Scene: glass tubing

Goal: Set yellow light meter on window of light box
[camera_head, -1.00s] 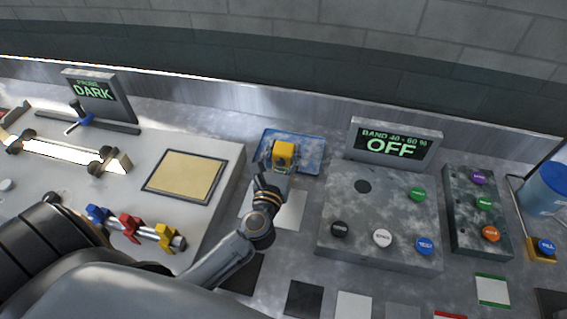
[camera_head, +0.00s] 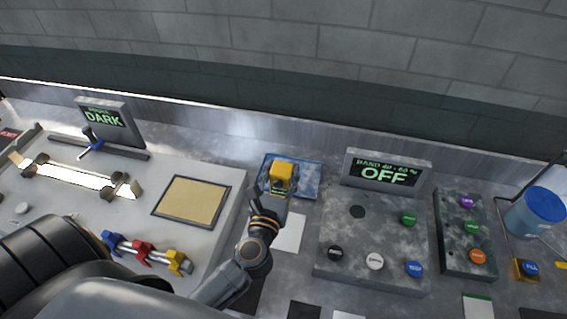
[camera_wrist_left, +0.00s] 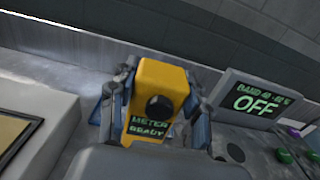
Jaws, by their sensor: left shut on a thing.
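The yellow light meter (camera_head: 281,171) is in my left gripper (camera_head: 278,190), above or at the blue mat (camera_head: 308,181); I cannot tell whether it still touches the mat. In the left wrist view, the meter (camera_wrist_left: 158,88) stands between the two fingers of my left gripper (camera_wrist_left: 160,105), and its screen reads METER READY. The light box (camera_head: 222,238) is left of the gripper. Its tan window (camera_head: 191,201) with a dark frame is bare. In the left wrist view part of the window (camera_wrist_left: 12,132) shows at the left edge. My right gripper is out of view.
A DARK display (camera_head: 104,117) and a glowing tube on supports (camera_head: 75,176) are at the left. Red, blue and yellow clips (camera_head: 143,251) sit near the box's front. A button panel (camera_head: 372,240) with an OFF display (camera_head: 386,172) stands right. A blue-lidded container (camera_head: 543,205) is far right.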

